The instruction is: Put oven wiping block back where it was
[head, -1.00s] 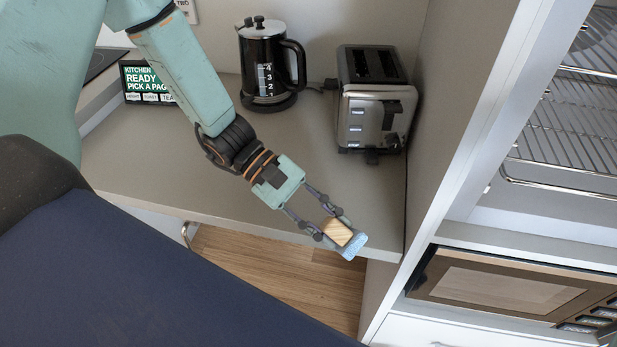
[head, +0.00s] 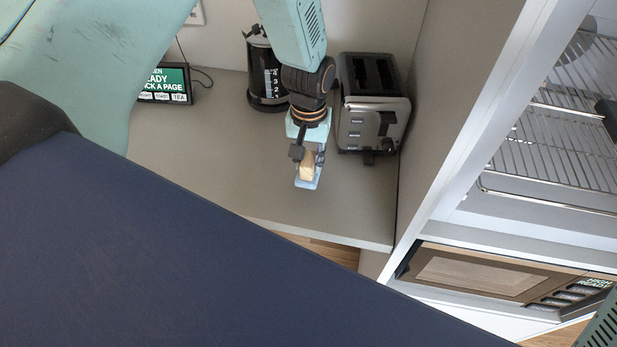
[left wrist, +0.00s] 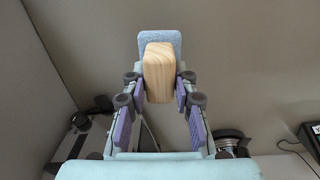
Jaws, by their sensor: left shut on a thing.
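The oven wiping block, a wooden block (head: 307,166) with a light blue pad (head: 309,183), is held in my left gripper (head: 306,158). In the head view the block is above the grey counter (head: 240,180), in front of the toaster. In the left wrist view the wooden part (left wrist: 159,72) is pinched between the two fingers, with the blue-grey pad (left wrist: 173,40) at its far end. I cannot tell the exact gap between the pad and the counter. My right gripper is not in view.
The toaster (head: 372,110) stands close behind and right of my left gripper. A sign screen (head: 170,84) stands at the left. At right are an open oven compartment with wire racks (head: 560,140) and a microwave (head: 480,275).

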